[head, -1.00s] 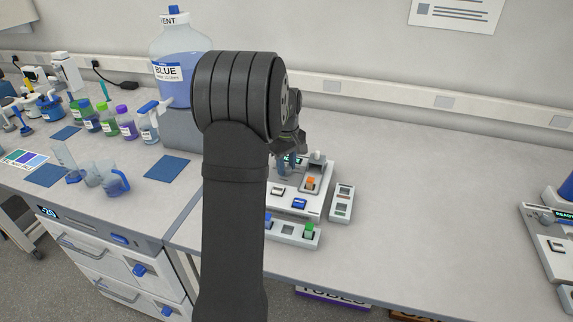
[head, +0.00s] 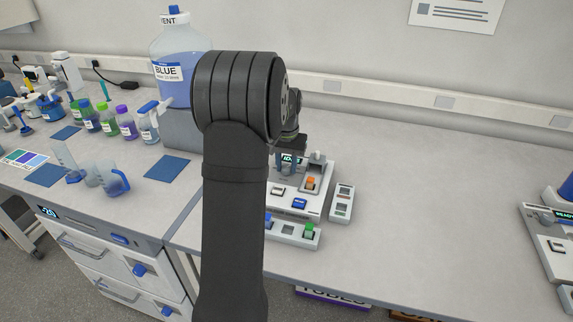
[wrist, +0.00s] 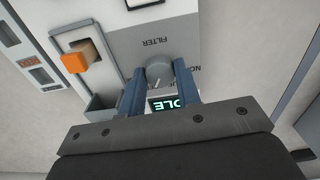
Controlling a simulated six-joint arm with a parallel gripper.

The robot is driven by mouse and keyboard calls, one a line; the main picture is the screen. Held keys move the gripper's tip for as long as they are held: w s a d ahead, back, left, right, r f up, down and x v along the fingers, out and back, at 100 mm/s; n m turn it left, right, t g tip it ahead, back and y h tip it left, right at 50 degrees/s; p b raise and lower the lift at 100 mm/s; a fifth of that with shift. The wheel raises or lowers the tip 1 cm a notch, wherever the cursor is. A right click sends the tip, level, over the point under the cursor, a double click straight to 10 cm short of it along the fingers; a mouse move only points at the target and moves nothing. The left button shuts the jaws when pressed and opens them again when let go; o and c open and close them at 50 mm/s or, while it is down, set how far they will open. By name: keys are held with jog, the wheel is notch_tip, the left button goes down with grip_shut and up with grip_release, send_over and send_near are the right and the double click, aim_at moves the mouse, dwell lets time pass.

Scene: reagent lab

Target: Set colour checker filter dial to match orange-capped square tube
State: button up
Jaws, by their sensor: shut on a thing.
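The colour checker (head: 315,204) is a white and grey box on the bench, partly hidden behind my arm in the head view. Its grey filter dial (wrist: 159,70) sits under the word FILTER in the wrist view, its pointer toward the lower left of the picture. My gripper (wrist: 160,80) has its two blue fingers on either side of the dial and is shut on it. The orange-capped square tube (wrist: 77,62) stands in the checker's well beside the dial; its orange cap also shows in the head view (head: 310,182). A small display (wrist: 174,103) reads partly "DLE".
A rack (head: 297,235) with blue-capped and green-capped tubes stands in front of the checker. A large blue bottle (head: 181,65) stands behind left.

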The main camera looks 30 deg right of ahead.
aim_at(287, 168)
jog(key=m, duration=0.3)
jog(key=shift+r+m, duration=0.1)
jog(key=shift+m, duration=2)
jog(key=o, duration=1)
jog(key=shift+c, duration=0.2)
notch_tip(287, 168, up, 17)
jog(key=shift+r, duration=0.2)
jog(key=shift+f, duration=0.1)
